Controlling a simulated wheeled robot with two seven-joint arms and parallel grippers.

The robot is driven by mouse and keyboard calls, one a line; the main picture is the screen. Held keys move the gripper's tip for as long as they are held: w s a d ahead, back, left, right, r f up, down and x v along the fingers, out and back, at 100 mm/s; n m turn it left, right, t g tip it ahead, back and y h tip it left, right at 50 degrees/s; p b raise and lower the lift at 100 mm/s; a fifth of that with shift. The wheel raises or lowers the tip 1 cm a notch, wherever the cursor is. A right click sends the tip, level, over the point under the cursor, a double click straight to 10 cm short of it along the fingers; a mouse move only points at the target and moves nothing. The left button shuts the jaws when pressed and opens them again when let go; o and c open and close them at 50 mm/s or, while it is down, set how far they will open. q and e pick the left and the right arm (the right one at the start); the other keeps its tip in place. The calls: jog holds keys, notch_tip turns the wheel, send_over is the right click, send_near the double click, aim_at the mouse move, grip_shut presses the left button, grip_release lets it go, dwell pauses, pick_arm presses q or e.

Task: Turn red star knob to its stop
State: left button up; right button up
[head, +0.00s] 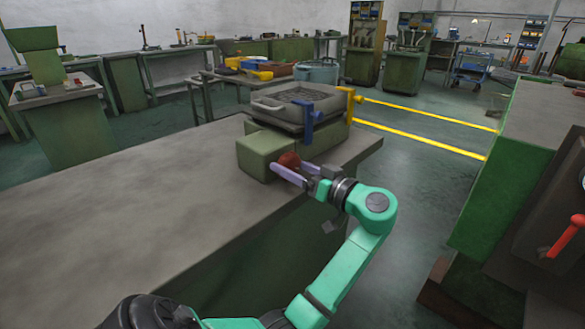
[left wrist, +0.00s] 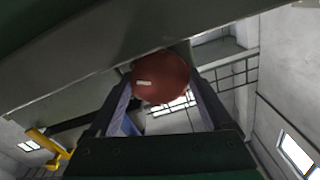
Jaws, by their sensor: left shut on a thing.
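The red star knob (head: 289,160) sits on the side of a green block (head: 262,157) on the grey bench. In the left wrist view the knob (left wrist: 161,78) shows as a dull red round shape with a small pale mark on its face. My left gripper (head: 287,171) reaches it from the front right, with one lavender finger on each side of the knob, shut on it. The fingers partly hide the knob in the head view. My right gripper is not in view.
A grey lidded box (head: 293,106) with a blue clamp (head: 309,120) and a yellow handle (head: 349,92) stands behind the knob. The bench top (head: 130,200) to the left is clear. A green machine with a red handle (head: 566,237) stands at the right.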

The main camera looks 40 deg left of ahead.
pick_arm(q)
jog(key=shift+m, duration=0.5)
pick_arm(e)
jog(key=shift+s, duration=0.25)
pick_arm(q)
jog(key=o, duration=1.2)
jog(key=shift+c, duration=0.2)
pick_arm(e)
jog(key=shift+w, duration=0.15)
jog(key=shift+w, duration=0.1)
pick_arm(q)
jog(key=shift+d, duration=0.25)
jog(key=d+b, duration=0.1)
jog(key=d, duration=1.3)
jog(key=shift+w+b, duration=0.3)
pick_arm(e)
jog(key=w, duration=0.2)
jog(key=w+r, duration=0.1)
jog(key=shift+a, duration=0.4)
